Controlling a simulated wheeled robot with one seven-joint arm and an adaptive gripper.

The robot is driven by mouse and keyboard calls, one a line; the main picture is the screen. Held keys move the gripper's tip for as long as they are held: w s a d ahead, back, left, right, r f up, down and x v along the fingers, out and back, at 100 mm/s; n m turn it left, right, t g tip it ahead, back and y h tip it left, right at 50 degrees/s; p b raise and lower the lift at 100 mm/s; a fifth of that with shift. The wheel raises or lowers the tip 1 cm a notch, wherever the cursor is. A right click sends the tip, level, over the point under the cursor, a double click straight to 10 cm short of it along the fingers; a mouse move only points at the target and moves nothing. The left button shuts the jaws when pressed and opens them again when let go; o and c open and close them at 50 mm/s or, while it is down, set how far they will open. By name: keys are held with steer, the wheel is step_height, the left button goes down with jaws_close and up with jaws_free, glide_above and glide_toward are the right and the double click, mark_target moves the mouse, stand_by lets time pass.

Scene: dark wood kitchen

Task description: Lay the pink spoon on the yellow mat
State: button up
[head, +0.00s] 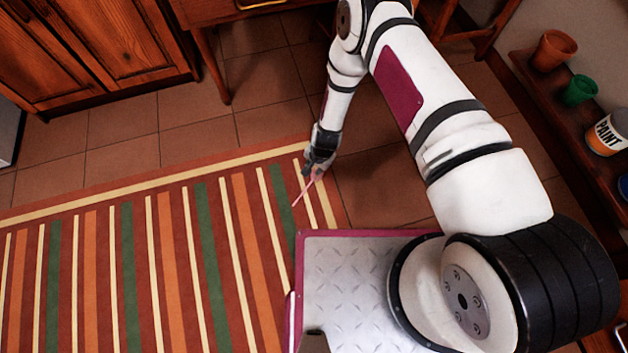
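My gripper (316,171) hangs at the end of my arm, over the right end of the striped rug. It is pointed downward and appears shut on the pink spoon (302,194). The spoon is thin and slants down to the left from the fingers, over the rug's stripes. The fingers are small and dark here, and they hide the spoon's upper end. I cannot tell how high the spoon is above the rug. No yellow mat shows in this view.
A striped rug (140,250) covers the tiled floor at left. Wooden cabinets (100,40) stand at upper left, beside a wooden table (205,12). A shelf at right holds an orange pot (554,50), a green pot (579,90) and a paint can (606,135).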

steer(key=b, duration=0.4)
glide_above(309, 185)
steer(key=d, duration=0.1)
step_height(309, 185, down, 9)
steer(key=shift+d+r, duration=0.1)
steer(key=shift+d, duration=0.05)
steer(key=shift+s+a+f+b, duration=0.1)
steer(key=shift+a+f+b, duration=0.15)
steer(key=shift+f+b, duration=0.8)
steer(key=shift+a+f+b, duration=0.2)
steer(key=shift+f+b, duration=0.2)
steer(key=shift+f, duration=1.1)
steer(key=shift+f, duration=0.1)
jaws_close()
